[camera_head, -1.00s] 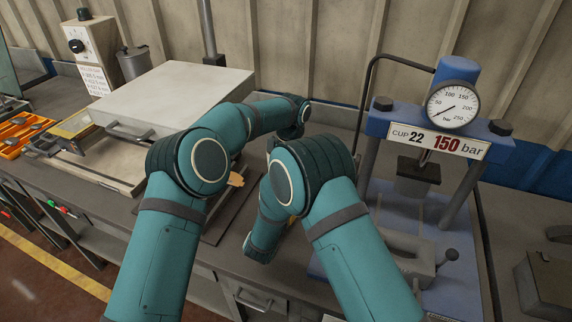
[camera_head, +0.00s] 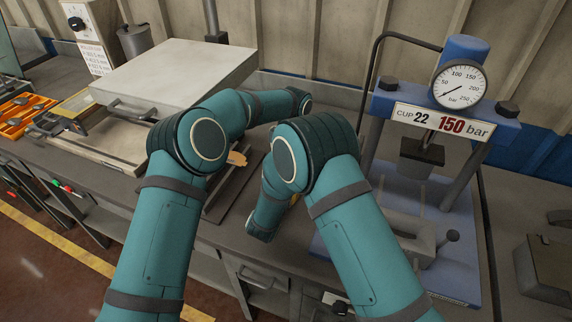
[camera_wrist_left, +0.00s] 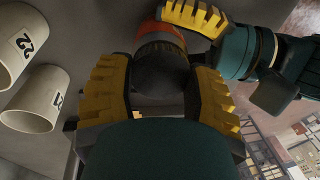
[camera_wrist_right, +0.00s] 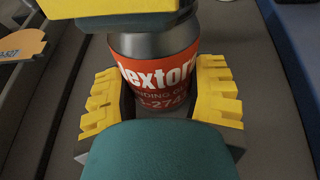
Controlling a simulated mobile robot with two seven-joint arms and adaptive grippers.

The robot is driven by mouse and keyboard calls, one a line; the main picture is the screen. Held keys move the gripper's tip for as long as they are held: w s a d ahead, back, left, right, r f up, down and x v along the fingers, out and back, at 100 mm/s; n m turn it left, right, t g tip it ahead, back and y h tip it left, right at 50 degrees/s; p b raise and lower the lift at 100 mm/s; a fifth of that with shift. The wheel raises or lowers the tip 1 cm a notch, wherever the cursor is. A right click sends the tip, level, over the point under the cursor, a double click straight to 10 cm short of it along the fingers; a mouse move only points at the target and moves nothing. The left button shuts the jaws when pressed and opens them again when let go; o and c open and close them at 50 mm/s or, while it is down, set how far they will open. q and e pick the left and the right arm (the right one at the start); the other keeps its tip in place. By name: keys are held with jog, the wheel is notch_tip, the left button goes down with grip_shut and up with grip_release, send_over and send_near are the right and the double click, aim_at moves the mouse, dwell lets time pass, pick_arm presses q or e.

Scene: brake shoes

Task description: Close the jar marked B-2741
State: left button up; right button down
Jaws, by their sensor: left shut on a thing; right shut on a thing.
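My right gripper (camera_wrist_right: 162,90) is shut around the jar's body. In the left wrist view the jar's orange-red side (camera_wrist_left: 160,32) shows behind a dark round lid (camera_wrist_left: 160,72). My left gripper (camera_wrist_left: 160,82) is shut on this lid, over the jar's top. I cannot tell how far the lid sits on the jar.
An orange tag (camera_head: 237,158) lies on the bench. A blue press (camera_head: 455,50) with a gauge stands right, a pale flat-topped unit (camera_head: 175,75) left, with an orange tray (camera_head: 30,110) farther left.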

pick_arm(q)
jog(key=m, duration=0.4)
jog(key=shift+m, duration=0.4)
jog(key=m, duration=0.3)
jog(key=shift+m, duration=0.3)
jog(key=m, duration=0.8)
jog(key=shift+d+m, duration=0.1)
jog(key=shift+m, duration=0.3)
jog(key=m, duration=0.3)
jog(key=shift+f+m, duration=0.1)
jog(key=shift+m, duration=0.2)
jog(key=m, duration=0.3)
jog(key=shift+s+m, duration=0.1)
jog(key=shift+m, duration=0.2)
jog(key=m, duration=0.3)
jog(key=shift+m, duration=0.3)
jog(key=m, duration=0.4)
jog(key=shift+m, duration=0.4)
jog(key=o, duration=1.2)
